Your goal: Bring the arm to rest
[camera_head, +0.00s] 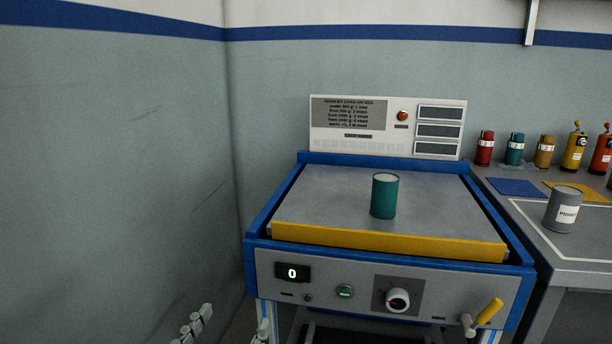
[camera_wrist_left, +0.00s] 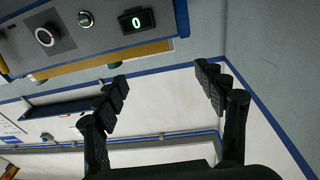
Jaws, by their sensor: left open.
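My left gripper (camera_head: 235,318) shows at the bottom edge of the head view, left of the test machine's front. Its two fingers stand apart with nothing between them. In the left wrist view my left gripper (camera_wrist_left: 163,86) is open and empty, with the machine's front panel (camera_wrist_left: 92,35) beyond it at the upper left. My right gripper is not in view. A teal can (camera_head: 384,196) stands upright on the machine's grey plate (camera_head: 320,205), well away from my left gripper.
The machine's display (camera_head: 292,273) reads 0. A yellow-handled lever (camera_head: 488,313) sits at its right front. A grey can (camera_head: 563,210) and several coloured bottles stand on the right bench (camera_head: 585,245). A bare wall (camera_head: 110,170) closes the left side.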

